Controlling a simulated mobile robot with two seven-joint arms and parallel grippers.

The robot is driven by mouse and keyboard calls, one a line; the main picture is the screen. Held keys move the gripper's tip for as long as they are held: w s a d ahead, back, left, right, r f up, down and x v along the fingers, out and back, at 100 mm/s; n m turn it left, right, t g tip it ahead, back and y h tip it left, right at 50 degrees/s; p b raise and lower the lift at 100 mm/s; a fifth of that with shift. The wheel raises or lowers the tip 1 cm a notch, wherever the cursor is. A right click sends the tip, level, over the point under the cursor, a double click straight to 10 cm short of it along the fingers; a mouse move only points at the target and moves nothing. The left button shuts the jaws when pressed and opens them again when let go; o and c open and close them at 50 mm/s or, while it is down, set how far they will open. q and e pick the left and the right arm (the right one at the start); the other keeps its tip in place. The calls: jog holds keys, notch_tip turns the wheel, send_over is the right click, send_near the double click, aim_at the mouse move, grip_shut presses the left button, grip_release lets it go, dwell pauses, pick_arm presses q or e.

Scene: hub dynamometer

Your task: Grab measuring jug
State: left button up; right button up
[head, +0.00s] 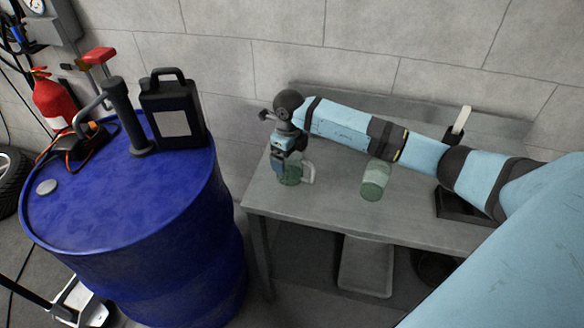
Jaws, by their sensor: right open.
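A greenish see-through jug with a pale handle (309,174), which looks like the measuring jug, stands near the left end of the grey bench. My right gripper (279,164) is at the jug's left upper side, pointing down. It is open and partly covers the jug. I cannot tell whether the fingers touch the jug or straddle its wall. My left gripper is not in view.
A green and whitish jar (375,183) stands on the bench (335,205), right of the jug, below my right arm. A dark tray (462,209) is farther right. A blue drum (130,200) bearing a black canister (172,110) and a hand pump (127,120) stands left.

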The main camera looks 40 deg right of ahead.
jog(key=c, duration=1.1)
jog(key=shift+r, duration=0.15)
